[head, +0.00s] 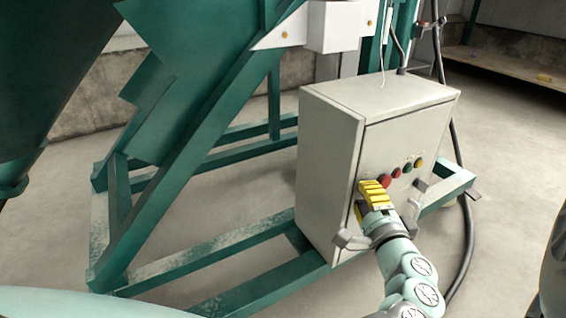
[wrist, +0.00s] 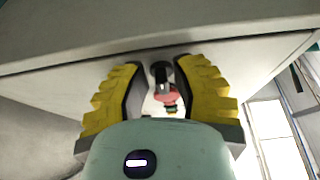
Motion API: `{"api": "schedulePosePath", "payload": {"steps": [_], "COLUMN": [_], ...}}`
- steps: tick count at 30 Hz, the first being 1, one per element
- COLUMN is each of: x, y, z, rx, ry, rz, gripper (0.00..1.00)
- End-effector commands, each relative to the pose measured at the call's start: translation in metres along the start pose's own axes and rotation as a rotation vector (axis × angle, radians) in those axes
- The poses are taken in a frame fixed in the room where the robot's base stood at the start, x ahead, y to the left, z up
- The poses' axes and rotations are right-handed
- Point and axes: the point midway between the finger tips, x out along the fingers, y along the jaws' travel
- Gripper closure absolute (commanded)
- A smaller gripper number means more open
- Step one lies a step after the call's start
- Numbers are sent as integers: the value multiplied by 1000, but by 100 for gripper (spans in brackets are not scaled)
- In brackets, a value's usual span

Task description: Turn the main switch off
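My gripper (head: 372,190) is at the left part of that front, left of the buttons. In the wrist view, the yellow fingers of my gripper (wrist: 160,70) are apart. A small black knob (wrist: 160,72), which looks like the main switch, shows between the fingertips, with gaps on both sides. A red button (wrist: 168,97) shows below it. In the head view my gripper hides the switch. I cannot tell whether a finger touches it.
Green frame beams (head: 190,260) run along the floor left of and under the cabinet. Metal brackets (head: 345,239) stick out near the cabinet's lower front corners. A black cable (head: 468,225) hangs down at its right. Open concrete floor (head: 515,140) lies to the right.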

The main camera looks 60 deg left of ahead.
Motion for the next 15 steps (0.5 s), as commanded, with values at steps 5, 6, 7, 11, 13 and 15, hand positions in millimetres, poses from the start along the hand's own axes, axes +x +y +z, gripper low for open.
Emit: {"api": "schedulePosePath", "payload": {"steps": [5,6,7,11,13,15], "x": [0,0,0,0,1,1], "y": [-9,-11,-12,-15,-16,-17], "z": [-1,-1,-2,-2,-2,-3], "rx": [89,122,149,274,343,414], "ry": [2,3,4,3,2,4], "rz": [39,51,62,114,143,172], "gripper": [75,75,75,75,75,75]}}
